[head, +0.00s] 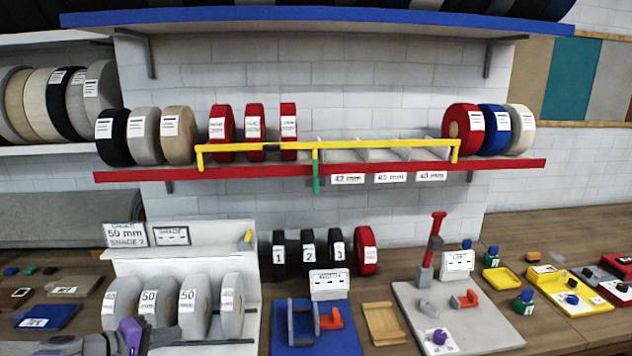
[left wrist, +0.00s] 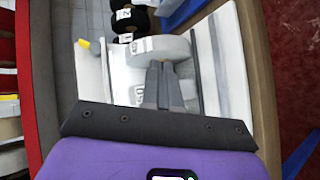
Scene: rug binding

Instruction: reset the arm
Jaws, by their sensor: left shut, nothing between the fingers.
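My left gripper (head: 163,336) is low at the left in the head view, at the front of the white rack (head: 255,300) of grey rolls. In the left wrist view its two dark fingers (left wrist: 160,68) are together with nothing between them. Their tips overlap a grey roll (left wrist: 158,48) in the picture; I cannot tell whether they touch it. The grey rolls, several marked 50, stand upright in the rack (head: 194,308). My right gripper is not in view.
A red shelf (head: 320,172) holds binding rolls and a yellow gauge bar (head: 380,145). Black rolls numbered 1 to 3 and a red roll (head: 366,250) stand behind a blue fixture (head: 345,335). A grey board (head: 465,325) with a red-handled lever stands right. Small items crowd both sides.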

